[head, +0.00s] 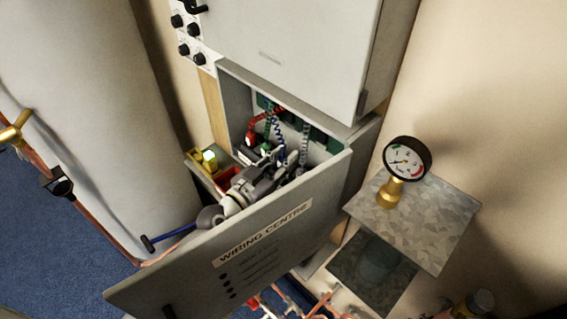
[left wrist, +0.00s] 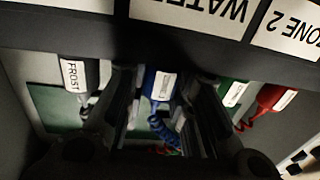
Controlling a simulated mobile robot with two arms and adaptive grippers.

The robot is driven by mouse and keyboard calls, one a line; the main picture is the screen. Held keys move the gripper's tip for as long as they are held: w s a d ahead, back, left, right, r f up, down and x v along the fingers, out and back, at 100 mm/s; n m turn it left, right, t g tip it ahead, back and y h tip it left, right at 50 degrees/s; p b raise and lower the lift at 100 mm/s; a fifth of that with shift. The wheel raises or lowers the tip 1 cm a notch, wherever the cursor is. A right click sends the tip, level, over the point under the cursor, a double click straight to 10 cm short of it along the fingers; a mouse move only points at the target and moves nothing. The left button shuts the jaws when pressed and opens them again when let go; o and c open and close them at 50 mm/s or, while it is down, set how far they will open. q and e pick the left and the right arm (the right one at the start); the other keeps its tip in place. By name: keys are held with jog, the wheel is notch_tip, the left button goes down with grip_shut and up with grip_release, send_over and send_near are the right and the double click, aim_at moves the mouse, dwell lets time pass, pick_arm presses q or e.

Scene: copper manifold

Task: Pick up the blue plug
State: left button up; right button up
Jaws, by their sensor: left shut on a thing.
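The blue plug (left wrist: 158,84) shows between the two fingers of my left gripper (left wrist: 162,92) in the left wrist view, with a pale label and a coiled blue cord (left wrist: 163,128). The gripper is shut on it. In the head view my left gripper (head: 286,170) reaches into the open wiring box, and the blue coiled cord (head: 278,132) rises behind it. The plug itself is mostly hidden there. The plug's end meets the dark labelled strip (left wrist: 100,32); I cannot tell whether it is still seated. My right gripper is in neither view.
A grey FROST plug (left wrist: 77,76), a green plug (left wrist: 234,92) and a red plug (left wrist: 272,98) flank the blue one closely. The open WIRING CENTRE door (head: 190,270) stands in front of my arm. A pressure gauge (head: 407,159) stands on a metal shelf (head: 440,215) at right.

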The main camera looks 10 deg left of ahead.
pick_arm(q)
jog(key=shift+r, duration=0.1)
jog(key=shift+r+p, duration=1.65)
jog(key=shift+r, duration=0.1)
jog(key=s+a+r+p, duration=0.2)
jog(key=s+r+p, duration=0.1)
jog(key=s, duration=0.3)
jog(key=s+a+r+p, duration=0.3)
jog(key=s+r+p, duration=0.1)
jog(key=s+r, duration=0.2)
jog(key=shift+s+a+r, duration=0.15)
jog(key=shift+s+a, duration=0.2)
jog(key=shift+s, duration=0.05)
